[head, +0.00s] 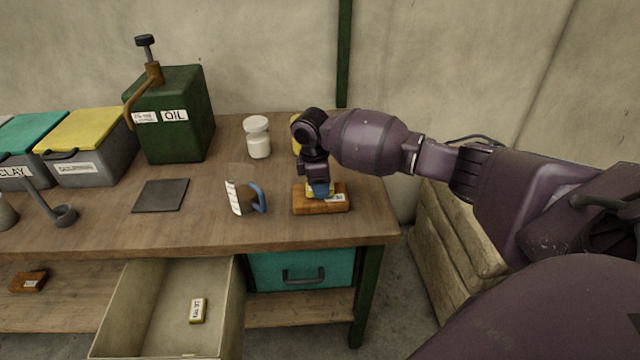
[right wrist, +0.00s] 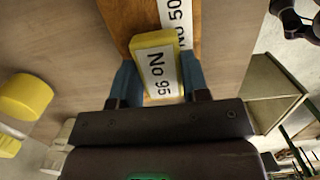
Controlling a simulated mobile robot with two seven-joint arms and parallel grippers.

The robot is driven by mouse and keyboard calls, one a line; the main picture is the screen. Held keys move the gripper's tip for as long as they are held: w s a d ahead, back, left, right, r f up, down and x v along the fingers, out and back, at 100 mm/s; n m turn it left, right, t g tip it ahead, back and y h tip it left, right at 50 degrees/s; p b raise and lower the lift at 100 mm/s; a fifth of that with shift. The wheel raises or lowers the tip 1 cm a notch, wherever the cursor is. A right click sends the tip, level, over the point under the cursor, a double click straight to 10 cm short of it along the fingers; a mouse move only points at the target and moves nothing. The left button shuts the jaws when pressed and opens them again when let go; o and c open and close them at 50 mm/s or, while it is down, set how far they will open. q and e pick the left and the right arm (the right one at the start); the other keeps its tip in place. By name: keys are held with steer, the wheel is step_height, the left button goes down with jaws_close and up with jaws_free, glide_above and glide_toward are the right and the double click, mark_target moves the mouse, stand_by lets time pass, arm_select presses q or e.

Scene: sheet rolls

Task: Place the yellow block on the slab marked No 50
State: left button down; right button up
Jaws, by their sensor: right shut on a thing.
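My right gripper (head: 318,188) is shut on a yellow block (right wrist: 155,45) with a white label; its blue fingers press the block's two sides. In the head view the orange-brown slab (head: 308,203) lies flat near the table's right end. The block is at its top face; I cannot tell whether it touches.
A blue-handled mug (head: 243,198) stands left of the slab, with a white-filled jar (head: 258,138) behind. A dark plate (head: 161,195) and a green oil can (head: 180,120) are farther left. The open drawer (head: 160,310) holds another labelled yellow block (head: 198,311).

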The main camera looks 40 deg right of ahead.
steer(key=o, duration=0.9)
steer(key=shift+f, duration=0.15)
steer(key=shift+r, duration=0.2)
arm_select(q)
steer(key=shift+s+a+r+p, duration=0.2)
steer(key=shift+s+r+p, duration=0.2)
steer(key=shift+p, duration=0.65)
arm_select(e)
step_height(320, 180, up, 12)
steer(key=a, duration=0.1)
steer(key=shift+w+a, duration=0.15)
steer(key=shift+w, duration=0.2)
arm_select(q)
steer(key=shift+r, duration=0.1)
arm_select(e)
steer(key=shift+f, duration=0.1)
